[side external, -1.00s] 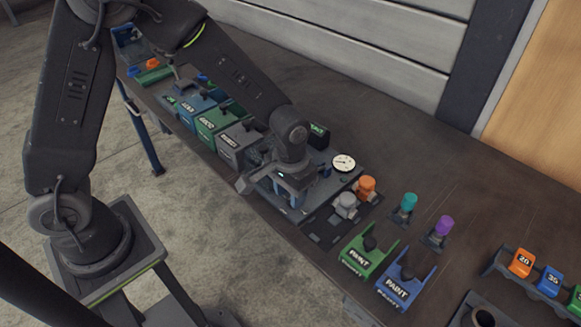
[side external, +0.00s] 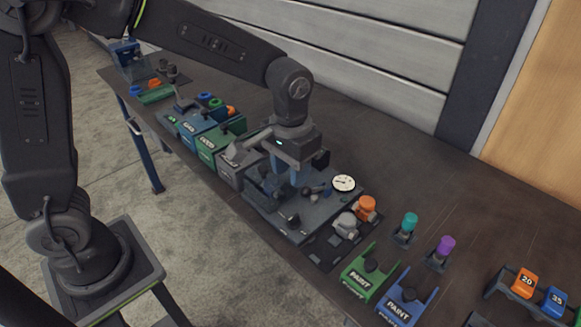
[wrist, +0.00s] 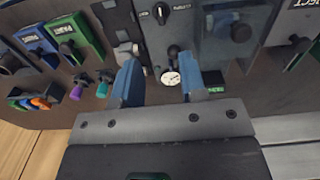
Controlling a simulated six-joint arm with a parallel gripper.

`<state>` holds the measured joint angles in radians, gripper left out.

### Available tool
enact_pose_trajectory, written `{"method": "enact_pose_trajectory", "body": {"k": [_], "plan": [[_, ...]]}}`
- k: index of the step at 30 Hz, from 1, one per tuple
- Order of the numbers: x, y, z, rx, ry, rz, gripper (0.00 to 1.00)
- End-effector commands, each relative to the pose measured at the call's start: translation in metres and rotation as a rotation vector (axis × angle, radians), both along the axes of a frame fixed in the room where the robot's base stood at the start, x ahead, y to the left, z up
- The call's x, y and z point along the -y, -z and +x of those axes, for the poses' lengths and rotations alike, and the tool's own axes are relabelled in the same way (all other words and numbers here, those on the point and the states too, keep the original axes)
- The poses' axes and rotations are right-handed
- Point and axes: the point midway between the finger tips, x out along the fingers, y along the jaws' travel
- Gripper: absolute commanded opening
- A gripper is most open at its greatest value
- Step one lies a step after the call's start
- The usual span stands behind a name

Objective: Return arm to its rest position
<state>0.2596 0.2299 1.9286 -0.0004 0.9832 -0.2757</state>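My gripper (side external: 294,178) hangs fingers-down above a grey workstation plate (side external: 303,222) in the side view. In the wrist view my gripper (wrist: 160,72) shows two blue fingers set wide apart with nothing held between them. A white dial gauge (side external: 343,183) stands right of the gripper. The gauge also shows below and between the fingers in the wrist view (wrist: 170,78). Dark fittings lie on the plate under the fingers; their exact shapes are hard to make out.
Left of the plate stand a grey bin (side external: 241,160) and green and blue bins. To its right are an orange-topped part (side external: 366,206), a green paint holder (side external: 369,270), a blue paint holder (side external: 404,295), and teal (side external: 409,221) and purple (side external: 446,245) pegs.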

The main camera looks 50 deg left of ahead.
Motion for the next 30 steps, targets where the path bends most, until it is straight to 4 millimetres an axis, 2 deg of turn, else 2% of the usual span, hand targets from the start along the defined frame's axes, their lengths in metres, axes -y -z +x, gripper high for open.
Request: {"method": "enact_pose_trajectory", "body": {"k": [4, 8, 12, 18, 24, 30], "plan": [[-0.003, -0.005, -0.003, 0.012, -0.001, -0.003, 0.38], [-0.018, -0.028, -0.016, 0.069, -0.002, -0.016, 0.38], [-0.042, -0.06, -0.045, 0.167, -0.001, -0.028, 0.38], [-0.072, -0.088, -0.095, 0.317, 0.005, -0.028, 0.38], [-0.09, -0.095, -0.136, 0.436, 0.011, -0.01, 0.38], [-0.096, -0.094, -0.152, 0.489, 0.015, 0.003, 0.38]]}}
